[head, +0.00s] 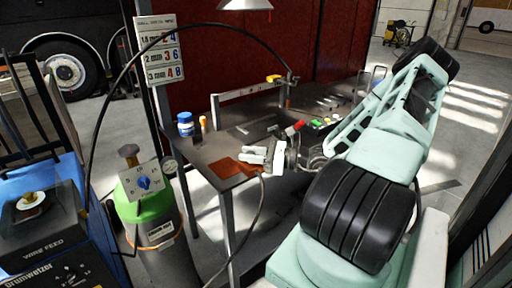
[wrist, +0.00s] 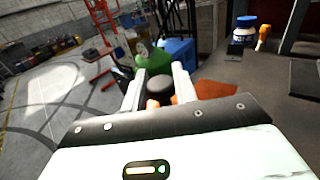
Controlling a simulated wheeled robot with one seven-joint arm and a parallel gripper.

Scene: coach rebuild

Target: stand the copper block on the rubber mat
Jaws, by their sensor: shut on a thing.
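My gripper (head: 256,155) is over the workbench, its pale fingers pointing left, close to the rubber mat. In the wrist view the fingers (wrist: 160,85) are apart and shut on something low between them. Small orange bits of what looks like the copper block (wrist: 175,100) show there, beside a dark rounded shape; its full form and tilt are hidden. In the head view I cannot make the block out. The orange-brown rubber mat (head: 225,168) lies flat near the bench's front left corner, and it also shows right of the fingers in the wrist view (wrist: 215,88).
A blue-and-white jar (head: 185,124) and an orange-topped bottle (head: 203,123) stand at the bench's left edge. A green gas cylinder (head: 145,200) and a blue wire-feed welder (head: 50,225) stand left of the bench. Red and green items (head: 317,122) lie farther right.

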